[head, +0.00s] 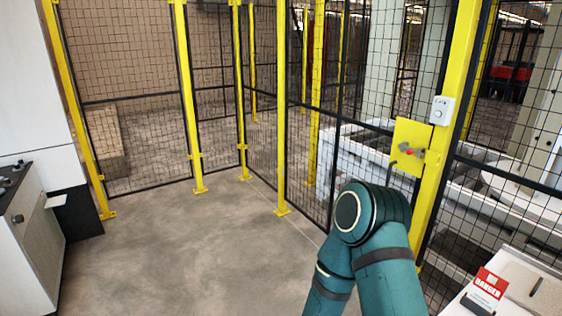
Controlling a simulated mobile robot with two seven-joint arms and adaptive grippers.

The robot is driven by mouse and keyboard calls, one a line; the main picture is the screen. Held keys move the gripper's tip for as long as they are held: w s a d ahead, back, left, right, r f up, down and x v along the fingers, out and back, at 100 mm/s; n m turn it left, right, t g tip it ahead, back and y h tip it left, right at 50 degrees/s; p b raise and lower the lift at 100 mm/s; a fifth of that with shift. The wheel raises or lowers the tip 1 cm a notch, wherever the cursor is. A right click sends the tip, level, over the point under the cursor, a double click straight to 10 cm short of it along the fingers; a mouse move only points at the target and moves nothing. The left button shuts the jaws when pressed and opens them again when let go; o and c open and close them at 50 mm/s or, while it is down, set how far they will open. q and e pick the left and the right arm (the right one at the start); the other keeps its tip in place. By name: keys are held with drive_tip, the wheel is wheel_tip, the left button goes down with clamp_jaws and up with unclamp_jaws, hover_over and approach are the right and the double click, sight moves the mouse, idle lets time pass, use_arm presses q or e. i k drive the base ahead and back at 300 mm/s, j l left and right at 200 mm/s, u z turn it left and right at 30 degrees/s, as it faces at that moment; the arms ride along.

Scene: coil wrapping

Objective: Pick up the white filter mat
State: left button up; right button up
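I see no thing that I can make out for certain as the white filter mat. A small flat white piece (66,196) sticks out beside the grey cabinet at the left; I cannot tell what it is. A bent teal arm of mine rises from the bottom right of the head view, and its gripper is not visible. My other arm and gripper are out of view too.
A cabinet (36,240) stands at the left edge. Yellow-posted mesh fencing (132,140) closes off the back and right. A white surface with a red danger sign (487,286) is at the lower right. The concrete floor (185,255) in the middle is clear.

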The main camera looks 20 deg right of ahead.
sight(539, 296)
drive_tip(key=i+z, duration=0.35)
drive_tip(key=i, duration=0.3)
drive_tip(key=i+j+z, duration=0.2)
drive_tip(key=i+z, duration=0.15)
drive_tip(key=i, duration=0.3)
drive_tip(key=i+l+z, duration=0.1)
drive_tip(key=i+z, duration=0.3)
drive_tip(key=i, duration=0.25)
drive_tip(key=i+j+z, duration=0.15)
drive_tip(key=i+z, duration=0.25)
drive_tip(key=i, duration=0.25)
drive_tip(key=i+z, duration=0.15)
drive_tip(key=z, duration=0.3)
drive_tip(key=i+z, duration=0.2)
drive_tip(key=z, duration=0.25)
drive_tip(key=i+j+z, duration=0.1)
drive_tip(key=z, duration=1.95)
